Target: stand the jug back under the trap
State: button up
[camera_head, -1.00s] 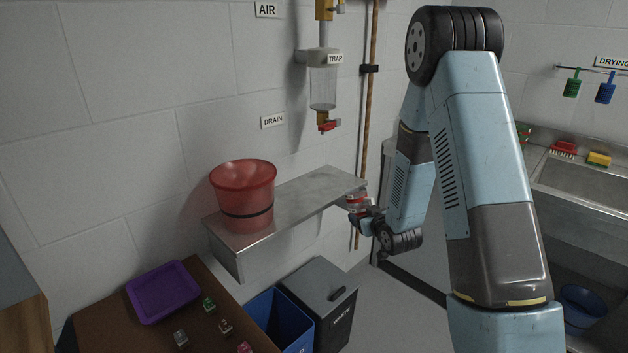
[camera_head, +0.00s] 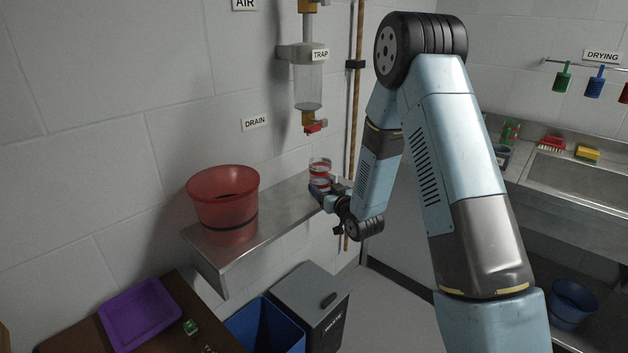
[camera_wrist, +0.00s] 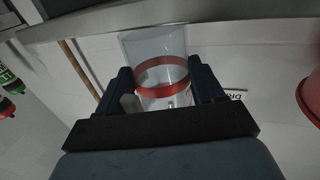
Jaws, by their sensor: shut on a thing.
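The jug (camera_head: 320,170) is a clear cup with red bands, also seen in the wrist view (camera_wrist: 155,50). My gripper (camera_head: 327,190) is shut on it, with one finger on each side in the wrist view (camera_wrist: 162,92). The jug looks upright at the right end of the metal shelf (camera_head: 275,215). I cannot tell whether its base touches the shelf. The trap (camera_head: 308,88) is a clear bowl on the wall with a red valve (camera_head: 316,127) at its bottom. The valve is above the jug in the picture, with a gap between them.
A red bucket (camera_head: 223,205) stands on the left part of the shelf. A wooden pole (camera_head: 354,110) is close behind the jug. Below are a grey waste bin (camera_head: 310,295), a blue bin (camera_head: 262,330) and a purple tray (camera_head: 140,312). The shelf between bucket and jug is clear.

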jog(key=x, duration=0.8)
jog(key=shift+f, duration=0.3)
jog(key=o, duration=1.2)
jog(key=shift+f, duration=0.1)
jog(key=shift+o, duration=0.2)
